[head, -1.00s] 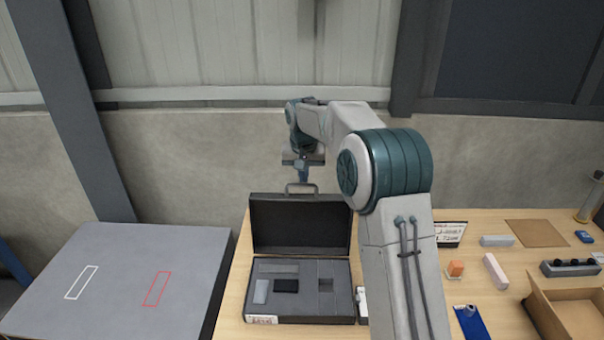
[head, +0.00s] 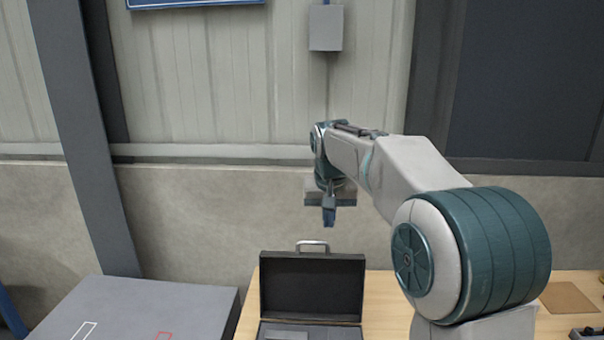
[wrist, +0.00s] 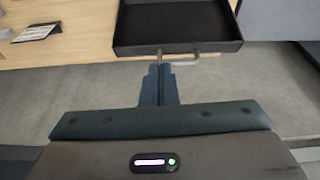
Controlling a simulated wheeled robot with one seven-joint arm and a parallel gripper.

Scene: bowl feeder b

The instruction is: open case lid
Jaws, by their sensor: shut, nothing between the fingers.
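The black case stands on the wooden table with its lid (head: 312,287) raised upright in the head view. A metal handle (head: 312,246) sits on the lid's top edge. The case's lower part is mostly cut off by the bottom of the head view. My gripper (head: 329,222) is above and slightly right of the handle, pointing down, shut and empty. In the wrist view the fingers (wrist: 159,72) appear in line with the handle (wrist: 180,58), with the lid (wrist: 178,28) beyond. The wrist view alone does not settle the gap, but the head view shows them apart.
A grey block-like stand (head: 140,310) with white and red outlines is left of the table. A concrete wall (head: 215,220) is behind. A small card (wrist: 38,31) lies on the table (wrist: 80,45) in the wrist view. Space around my gripper looks free.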

